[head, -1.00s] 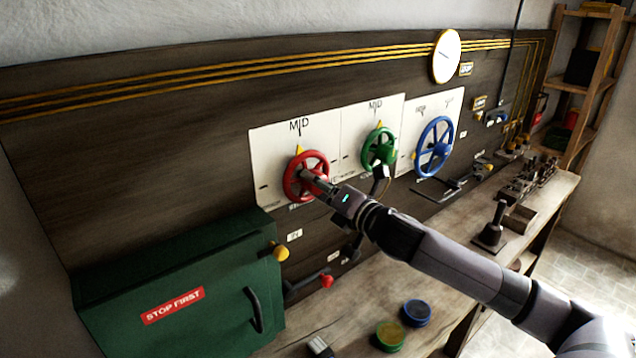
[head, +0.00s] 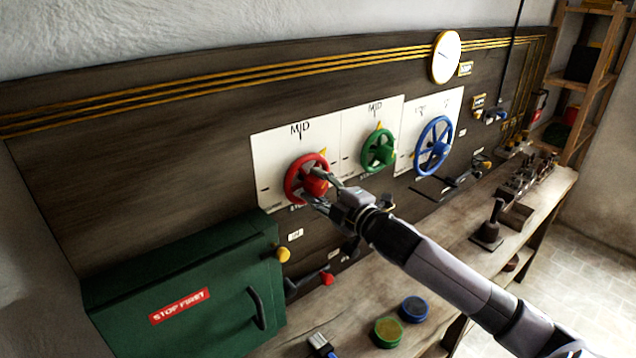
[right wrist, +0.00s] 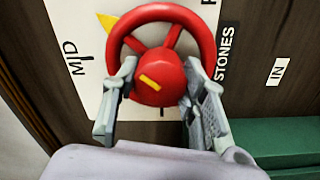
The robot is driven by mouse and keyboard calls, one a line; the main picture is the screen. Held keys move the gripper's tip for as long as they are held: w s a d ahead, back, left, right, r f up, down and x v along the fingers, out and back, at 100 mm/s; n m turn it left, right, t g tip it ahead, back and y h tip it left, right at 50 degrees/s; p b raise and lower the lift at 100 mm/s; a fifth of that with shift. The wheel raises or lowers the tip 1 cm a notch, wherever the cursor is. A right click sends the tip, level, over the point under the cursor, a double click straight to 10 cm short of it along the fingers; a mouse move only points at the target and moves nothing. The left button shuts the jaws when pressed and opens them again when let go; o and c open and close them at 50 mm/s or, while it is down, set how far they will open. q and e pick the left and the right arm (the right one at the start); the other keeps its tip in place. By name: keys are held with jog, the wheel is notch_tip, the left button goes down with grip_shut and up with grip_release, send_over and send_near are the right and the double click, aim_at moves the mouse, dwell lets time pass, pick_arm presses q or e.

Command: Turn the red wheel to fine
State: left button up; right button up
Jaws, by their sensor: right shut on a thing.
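The red wheel (head: 306,178) is on a white plate on the dark panel, under the label MID (head: 300,130). Its yellow pointer (head: 323,153) is at the wheel's upper right, to the right of MID. My right gripper (head: 309,184) is at the wheel's front, its fingers on either side of the hub. In the right wrist view the red wheel (right wrist: 160,15) fills the top middle, and my right gripper's fingers (right wrist: 157,90) are on both sides of the red hub with a yellow mark. The word "fine" is not readable in either view. My left gripper is not in view.
A green wheel (head: 378,151) and a blue wheel (head: 434,146) are to the right. A green box marked STOP FIRST (head: 190,265) stands at lower left. A red-knobbed lever (head: 327,279) is below the wheel. Round green (head: 388,333) and blue (head: 415,310) tins sit on the bench.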

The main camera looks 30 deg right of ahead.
jog(key=m+p, duration=0.2)
jog(key=m, duration=0.3)
jog(key=shift+r+m, duration=0.1)
jog(key=shift+m, duration=0.3)
jog(key=shift+m+p, duration=0.95)
jog(key=shift+m, duration=0.95)
jog(key=o, duration=1.2)
jog(key=shift+c, duration=0.2)
jog(key=shift+s, duration=0.1)
jog(key=s, duration=1.2)
jog(key=shift+d, duration=0.4)
jog(key=shift+w, duration=0.1)
jog(key=shift+f, duration=0.2)
